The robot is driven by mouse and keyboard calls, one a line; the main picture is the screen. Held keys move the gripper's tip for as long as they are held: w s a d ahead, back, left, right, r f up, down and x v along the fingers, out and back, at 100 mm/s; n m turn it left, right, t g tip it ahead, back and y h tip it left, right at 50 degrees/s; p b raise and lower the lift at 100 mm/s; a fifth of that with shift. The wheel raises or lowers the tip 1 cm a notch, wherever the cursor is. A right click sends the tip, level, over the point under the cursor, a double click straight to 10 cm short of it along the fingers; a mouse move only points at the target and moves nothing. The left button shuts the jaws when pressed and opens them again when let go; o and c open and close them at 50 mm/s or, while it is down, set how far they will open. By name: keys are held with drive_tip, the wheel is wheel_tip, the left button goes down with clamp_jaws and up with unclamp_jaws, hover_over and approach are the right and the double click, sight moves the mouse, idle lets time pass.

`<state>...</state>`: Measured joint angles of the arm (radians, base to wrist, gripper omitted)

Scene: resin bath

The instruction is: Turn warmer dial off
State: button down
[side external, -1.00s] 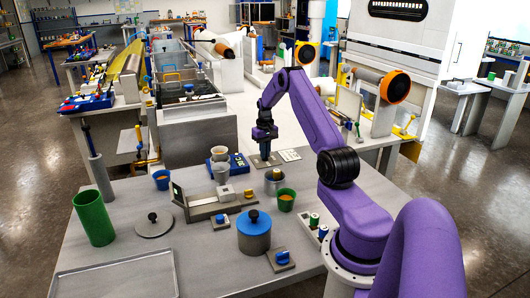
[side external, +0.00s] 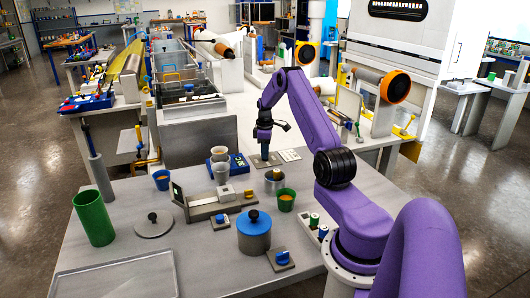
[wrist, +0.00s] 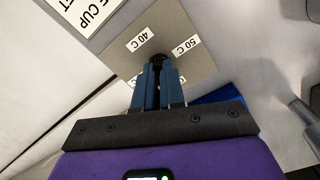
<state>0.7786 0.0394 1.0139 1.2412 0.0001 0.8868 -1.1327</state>
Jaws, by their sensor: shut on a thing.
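The warmer dial is a dark round knob (wrist: 159,61) on a square grey plate (wrist: 184,28) marked "40 C" and "50 C" in the wrist view. A third label on the plate is partly hidden by a finger. My gripper (wrist: 158,72) points down with its blue fingers closed around the knob. In the side view my gripper (side external: 264,150) stands over the plate (side external: 257,160) at the back of the table. The knob is hidden there, and its exact setting cannot be read.
A printed white card (side external: 289,155) lies right of the plate. A blue tray (side external: 239,165) with cups lies to the left. A metal pot (side external: 274,184) and a green cup (side external: 286,200) stand in front. A blue-lidded pot (side external: 254,232) and a green cylinder (side external: 93,219) stand nearer.

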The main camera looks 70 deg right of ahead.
drive_tip(key=n, duration=0.5)
drive_tip(key=shift+n, duration=0.3)
idle(0.4)
drive_tip(key=c, duration=1.2)
unclamp_jaws()
wheel_tip(320, 180, up, 18)
drive_tip(key=shift+f, duration=0.25)
drive_tip(key=shift+a, duration=0.1)
